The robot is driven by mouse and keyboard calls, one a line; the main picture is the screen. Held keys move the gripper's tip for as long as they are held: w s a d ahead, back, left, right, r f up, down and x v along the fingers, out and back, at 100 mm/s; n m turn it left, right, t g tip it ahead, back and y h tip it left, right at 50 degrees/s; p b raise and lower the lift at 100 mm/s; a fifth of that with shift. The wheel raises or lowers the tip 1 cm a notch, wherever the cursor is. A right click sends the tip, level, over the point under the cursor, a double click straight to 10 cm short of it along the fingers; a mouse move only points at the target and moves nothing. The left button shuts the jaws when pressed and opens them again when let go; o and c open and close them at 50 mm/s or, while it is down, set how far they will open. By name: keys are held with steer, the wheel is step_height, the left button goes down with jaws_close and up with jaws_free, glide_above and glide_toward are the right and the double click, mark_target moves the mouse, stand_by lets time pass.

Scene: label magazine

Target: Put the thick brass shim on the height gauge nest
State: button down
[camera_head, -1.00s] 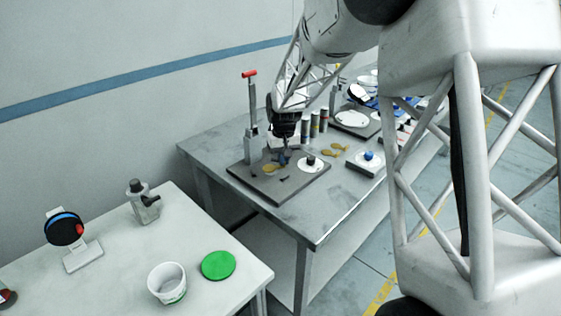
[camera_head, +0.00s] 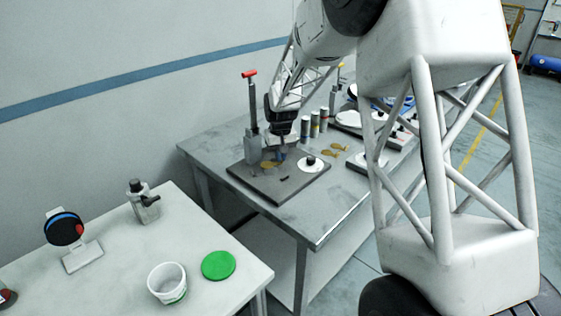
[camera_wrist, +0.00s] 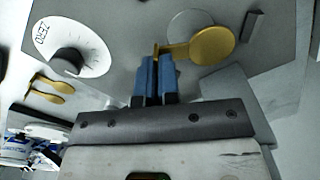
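The brass shim has a round disc (camera_wrist: 213,46) and a narrow handle running left to an upright tab. My gripper's blue fingers (camera_wrist: 156,75) are close together on that tab. In the head view my gripper (camera_head: 282,153) is low over the dark plate, with the shim (camera_head: 268,164) just left of it. The height gauge (camera_head: 252,115) is a column with a red top. A pale round spot (camera_wrist: 188,23), probably the nest, lies beside the disc, which partly overlaps it in the wrist view. I cannot tell if the disc touches the plate.
The dark base plate (camera_head: 262,186) also carries a white ZERO disc (camera_wrist: 70,45) with a black knob. Two more brass shims (camera_head: 335,149) lie on the grey table to the right. Several small cylinders (camera_head: 314,124) stand behind. A separate table with a white tub (camera_head: 167,283) is at the front left.

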steer(key=shift+f, duration=1.2)
steer(key=shift+f, duration=0.15)
steer(key=c, duration=1.3)
jaws_free()
steer(key=shift+c, duration=0.2)
step_height(320, 180, up, 12)
steer(key=shift+r, duration=0.2)
